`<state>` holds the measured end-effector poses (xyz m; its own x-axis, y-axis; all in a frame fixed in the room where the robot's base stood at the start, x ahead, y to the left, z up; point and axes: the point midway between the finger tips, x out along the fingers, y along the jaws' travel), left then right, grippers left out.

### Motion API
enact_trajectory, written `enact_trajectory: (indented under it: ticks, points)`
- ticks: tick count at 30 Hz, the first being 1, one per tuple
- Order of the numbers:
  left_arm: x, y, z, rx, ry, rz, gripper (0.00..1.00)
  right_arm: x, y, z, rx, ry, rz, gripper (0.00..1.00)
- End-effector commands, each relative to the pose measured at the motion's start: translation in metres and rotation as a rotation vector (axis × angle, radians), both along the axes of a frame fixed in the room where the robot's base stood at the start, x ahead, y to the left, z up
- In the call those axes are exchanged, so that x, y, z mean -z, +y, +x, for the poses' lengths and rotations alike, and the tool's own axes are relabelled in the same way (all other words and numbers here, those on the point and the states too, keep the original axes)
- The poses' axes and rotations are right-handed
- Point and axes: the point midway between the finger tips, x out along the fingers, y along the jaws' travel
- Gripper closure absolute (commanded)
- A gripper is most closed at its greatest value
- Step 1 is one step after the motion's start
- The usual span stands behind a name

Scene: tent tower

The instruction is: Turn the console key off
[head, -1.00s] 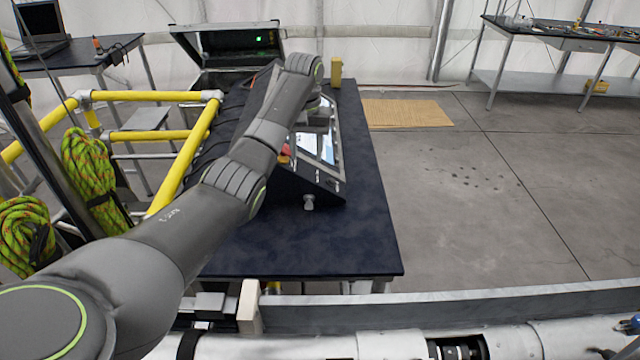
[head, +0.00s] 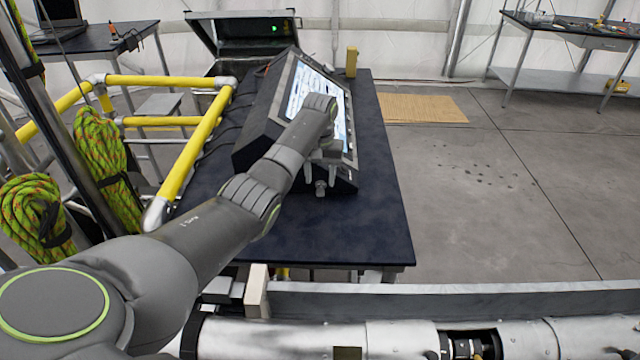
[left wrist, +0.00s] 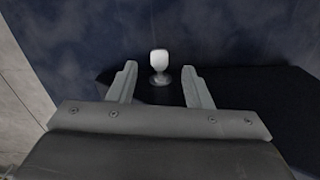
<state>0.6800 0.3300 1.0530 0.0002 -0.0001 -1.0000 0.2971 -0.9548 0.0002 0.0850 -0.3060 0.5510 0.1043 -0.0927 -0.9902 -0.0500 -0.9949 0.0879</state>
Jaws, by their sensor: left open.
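The console (head: 262,135) is a dark, slanted box with a lit screen, standing on a dark blue table. The console key (head: 320,189) is a small silver knob on its near side face. The key also shows in the left wrist view (left wrist: 159,58), with a pale rounded head on a round base. My left gripper (head: 320,176) is at the console's near side, right by the key. In the left wrist view its fingers (left wrist: 159,72) are apart, one on each side of the key, with gaps to both. I cannot tell whether the fingertips reach the key's depth. My right gripper is out of view.
The table top (head: 350,230) is bare in front of the console. A yellow post (head: 351,62) stands behind it. Yellow railings (head: 195,145) and green ropes (head: 100,150) are at the left. An open case (head: 245,35) is behind, and open floor lies at the right.

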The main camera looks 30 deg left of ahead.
Motion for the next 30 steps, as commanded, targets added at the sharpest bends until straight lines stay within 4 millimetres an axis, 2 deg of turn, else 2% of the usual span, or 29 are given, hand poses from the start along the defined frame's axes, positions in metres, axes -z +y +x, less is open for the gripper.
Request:
enact_trajectory:
  ticks: [3, 7, 19, 28, 30]
  points:
    - [0.019, 0.000, -0.001, -0.001, 0.003, -0.001, 0.55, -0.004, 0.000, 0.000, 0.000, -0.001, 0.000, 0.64]
    - [0.032, 0.000, 0.000, -0.001, 0.001, 0.000, 0.55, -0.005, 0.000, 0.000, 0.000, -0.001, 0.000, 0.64]
    - [0.039, 0.000, 0.000, 0.000, -0.001, 0.000, 0.56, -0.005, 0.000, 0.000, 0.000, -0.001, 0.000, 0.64]
    - [0.039, 0.000, 0.000, 0.000, -0.001, 0.000, 0.96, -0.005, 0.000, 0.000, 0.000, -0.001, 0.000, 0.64]
    - [0.038, 0.000, 0.000, 0.000, -0.001, -0.001, 1.00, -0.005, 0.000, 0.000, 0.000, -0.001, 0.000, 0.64]
